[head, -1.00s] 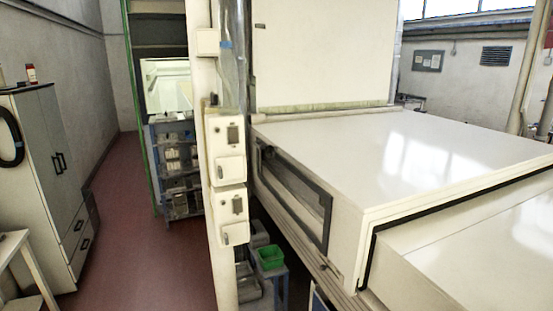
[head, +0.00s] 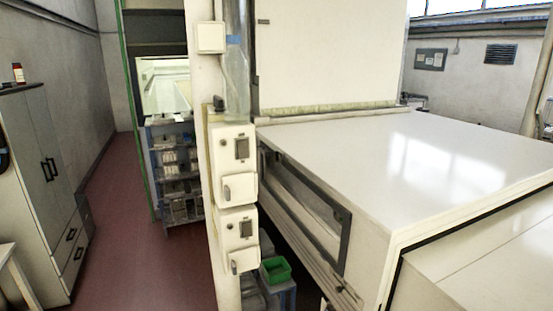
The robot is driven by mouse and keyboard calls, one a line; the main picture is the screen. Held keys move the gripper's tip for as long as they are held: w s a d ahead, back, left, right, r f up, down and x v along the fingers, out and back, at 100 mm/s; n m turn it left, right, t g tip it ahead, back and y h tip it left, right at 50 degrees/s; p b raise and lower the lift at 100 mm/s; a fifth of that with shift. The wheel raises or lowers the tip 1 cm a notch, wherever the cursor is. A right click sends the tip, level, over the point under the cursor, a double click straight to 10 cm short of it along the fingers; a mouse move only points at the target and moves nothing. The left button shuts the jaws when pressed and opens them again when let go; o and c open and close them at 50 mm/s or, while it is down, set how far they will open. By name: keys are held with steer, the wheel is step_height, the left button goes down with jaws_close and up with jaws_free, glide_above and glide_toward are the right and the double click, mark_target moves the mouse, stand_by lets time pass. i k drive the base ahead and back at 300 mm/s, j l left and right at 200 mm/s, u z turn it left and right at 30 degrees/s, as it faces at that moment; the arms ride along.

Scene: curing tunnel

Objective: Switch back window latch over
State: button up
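A dark-framed side window (head: 305,207) sits in the side of the large white tunnel housing (head: 400,165), right of the white post. A small dark fitting shows near the frame's upper right corner, and another small one lies on the ledge below the frame; I cannot tell whether either is the back window latch or how it is set. My gripper is not in the head view.
A white post (head: 205,170) with two switch boxes (head: 233,165) stands before the window's left end. A green bin (head: 275,270) sits low beneath the housing. A grey cabinet (head: 45,190) stands at left. The red floor (head: 130,230) between cabinet and post is clear.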

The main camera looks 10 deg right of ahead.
mark_target(278, 156)
steer(key=i+j+u, duration=0.55)
steer(key=j+u, duration=0.2)
steer(key=i+j+u, duration=0.55)
steer(key=i, duration=0.2)
steer(key=i+u, duration=0.25)
steer(key=i, duration=0.2)
steer(key=i+z, duration=0.25)
steer(key=z, duration=0.15)
steer(key=i+j+z, duration=0.15)
steer(key=i+z, duration=0.2)
steer(key=i+j+z, duration=0.15)
steer(key=z, duration=0.25)
steer(key=i+z, duration=0.15)
steer(key=z, duration=0.3)
steer(key=i+j+z, duration=0.1)
steer(key=z, duration=0.35)
steer(key=i+j+z, duration=0.15)
steer(key=z, duration=0.35)
steer(key=i+j+z, duration=0.1)
steer(key=z, duration=0.35)
steer(key=j+z, duration=0.3)
steer(key=z, duration=0.15)
steer(key=i+j+z, duration=0.25)
steer(key=j+z, duration=0.15)
steer(key=z, duration=0.15)
